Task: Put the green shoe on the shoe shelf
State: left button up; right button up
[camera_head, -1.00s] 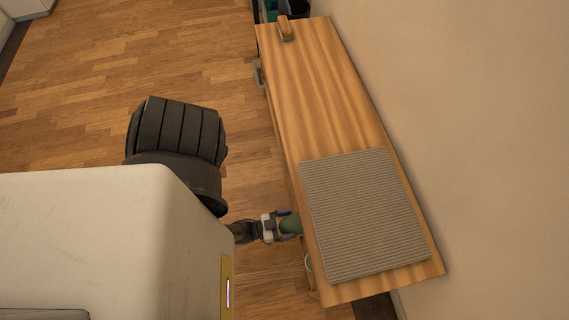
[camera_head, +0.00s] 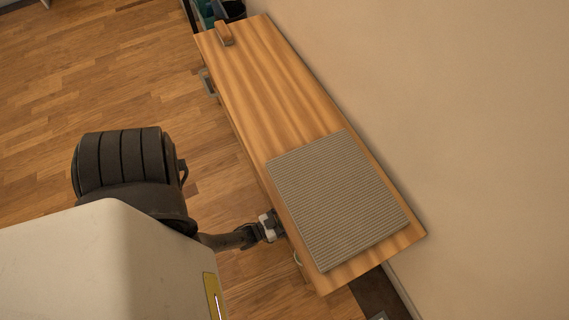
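The shoe shelf (camera_head: 240,85) is a long wooden unit seen from above, standing against the wall. My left gripper (camera_head: 278,224) is at its left long side, towards the near end. The fingertips reach the edge of the wooden top and are partly hidden by it. The green shoe is not visible now; the space beneath the top is hidden from this view. Whether the fingers are open or shut cannot be seen. My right gripper is not in view.
A grey ribbed mat (camera_head: 338,198) lies on the near half of the top. A brown brush-like object (camera_head: 225,33) sits at the far end. Dark and teal items (camera_head: 207,12) stand beyond it. The wall (camera_head: 440,110) closes off the right; wooden floor (camera_head: 120,75) lies open on the left.

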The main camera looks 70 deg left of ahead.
pick_arm(q)
jog(key=shift+f, duration=0.25)
dwell(0.4)
jog(key=o, duration=0.9)
jog(key=shift+s, duration=0.1)
jog(key=shift+s, duration=0.35)
jog(key=s+d+p, duration=0.1)
jog(key=s, duration=1.2)
jog(key=shift+d, duration=0.35)
jog(key=shift+w, duration=0.1)
